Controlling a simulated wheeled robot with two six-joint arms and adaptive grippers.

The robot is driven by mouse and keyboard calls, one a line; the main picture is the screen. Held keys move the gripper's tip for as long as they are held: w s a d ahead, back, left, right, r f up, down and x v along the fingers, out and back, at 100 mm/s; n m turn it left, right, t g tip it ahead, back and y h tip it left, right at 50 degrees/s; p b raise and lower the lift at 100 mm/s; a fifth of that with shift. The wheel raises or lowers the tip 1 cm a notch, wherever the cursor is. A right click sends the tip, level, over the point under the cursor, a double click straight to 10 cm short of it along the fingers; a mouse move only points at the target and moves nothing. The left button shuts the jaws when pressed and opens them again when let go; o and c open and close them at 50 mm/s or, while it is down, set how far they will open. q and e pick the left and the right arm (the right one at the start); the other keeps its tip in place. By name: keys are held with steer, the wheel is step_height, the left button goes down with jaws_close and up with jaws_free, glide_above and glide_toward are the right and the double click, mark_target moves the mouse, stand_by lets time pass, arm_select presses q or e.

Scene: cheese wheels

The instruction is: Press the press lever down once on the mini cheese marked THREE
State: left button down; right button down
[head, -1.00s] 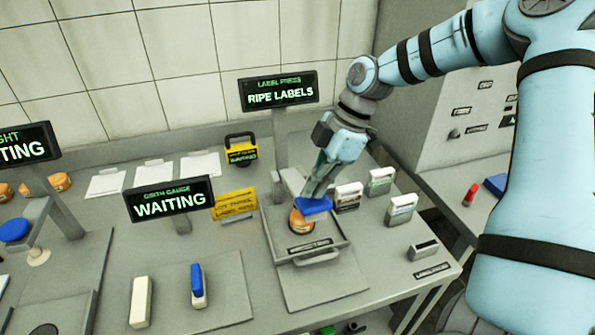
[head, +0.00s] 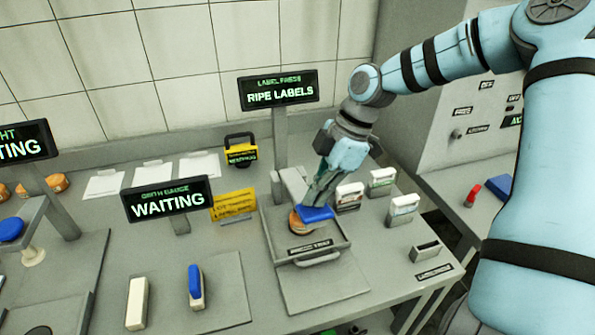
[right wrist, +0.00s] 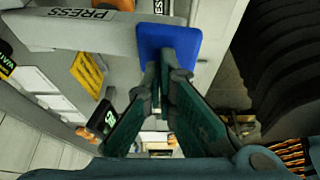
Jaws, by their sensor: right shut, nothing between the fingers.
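The label press stands at the right of the bench under the sign RIPE LABELS (head: 279,92). Its press lever ends in a blue pad (head: 319,213), low over an orange mini cheese (head: 295,221). The pad hides part of the cheese, and no number on it can be read. I cannot tell whether pad and cheese touch. My right gripper (head: 317,203) is shut and empty, its fingertips on or just above the pad. In the right wrist view the fingertips (right wrist: 165,68) meet the blue pad (right wrist: 168,38) of the grey arm marked PRESS (right wrist: 85,13). My left gripper is not in view.
More orange cheeses (head: 56,182) lie at far left.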

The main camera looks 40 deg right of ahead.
mark_target(320, 209)
steer(key=shift+s+a+f+b, duration=0.1)
steer(key=shift+s+f+b, duration=0.1)
steer(key=shift+f+b, duration=0.3)
steer(key=shift+s+a+f+b, duration=0.1)
steer(key=shift+s+f+b, duration=0.15)
steer(key=shift+f+b, duration=0.7)
steer(key=shift+s+f+b, duration=0.15)
steer(key=shift+f+b, duration=0.3)
steer(key=shift+f, duration=0.15)
stand_by(0.8)
steer(key=shift+s+f, duration=0.1)
stand_by(0.7)
steer(key=shift+b, duration=0.85)
stand_by(1.2)
steer(key=w+d+r+p, duration=0.1)
steer(key=w+r+p, duration=0.4)
steer(key=r+p, duration=0.6)
steer(key=shift+d+r, duration=0.35)
steer(key=shift+r, duration=0.3)
